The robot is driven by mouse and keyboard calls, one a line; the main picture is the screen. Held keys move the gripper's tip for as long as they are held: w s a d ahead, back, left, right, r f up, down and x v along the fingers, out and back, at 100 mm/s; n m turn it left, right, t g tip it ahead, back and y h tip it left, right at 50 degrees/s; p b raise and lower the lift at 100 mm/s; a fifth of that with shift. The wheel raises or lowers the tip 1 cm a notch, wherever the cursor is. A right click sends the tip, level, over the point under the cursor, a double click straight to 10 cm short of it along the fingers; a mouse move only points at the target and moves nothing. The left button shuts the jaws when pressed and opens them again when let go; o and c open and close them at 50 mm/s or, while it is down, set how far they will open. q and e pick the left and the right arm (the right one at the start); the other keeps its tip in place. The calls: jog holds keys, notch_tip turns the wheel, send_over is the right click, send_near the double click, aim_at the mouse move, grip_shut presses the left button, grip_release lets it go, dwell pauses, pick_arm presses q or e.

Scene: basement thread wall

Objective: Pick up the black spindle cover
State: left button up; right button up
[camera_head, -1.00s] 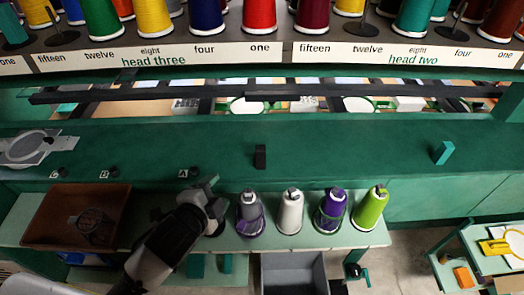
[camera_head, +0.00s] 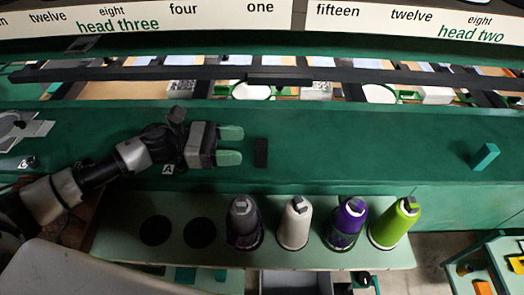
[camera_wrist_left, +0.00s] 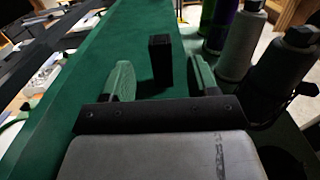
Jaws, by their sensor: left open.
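The black spindle cover (camera_head: 261,152) is a small dark upright block on the green machine bench (camera_head: 370,150). My left gripper (camera_head: 231,146) has green fingertips and lies just left of the cover in the head view, pointing at it. In the left wrist view the cover (camera_wrist_left: 160,60) stands ahead, between the lines of the two parted fingers (camera_wrist_left: 162,80). The fingers are open and empty, and a small gap to the cover seems to remain. My right gripper is not in view.
A teal block (camera_head: 485,157) stands farther right on the bench. Dark rails (camera_head: 290,77) run behind the bench.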

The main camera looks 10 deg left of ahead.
aim_at(261, 142)
pick_arm(q)
jog(key=d+p, duration=0.2)
jog(key=d, duration=0.1)
jog(key=w+d+r+p, duration=0.1)
jog(key=d, duration=0.1)
jog(key=shift+d+p, duration=0.25)
jog(key=shift+p, duration=0.05)
jog(key=shift+d+f, duration=0.15)
jog(key=shift+d, duration=0.2)
jog(key=shift+c, duration=0.2)
jog(key=c, duration=0.7)
jog(key=shift+c, duration=1.2)
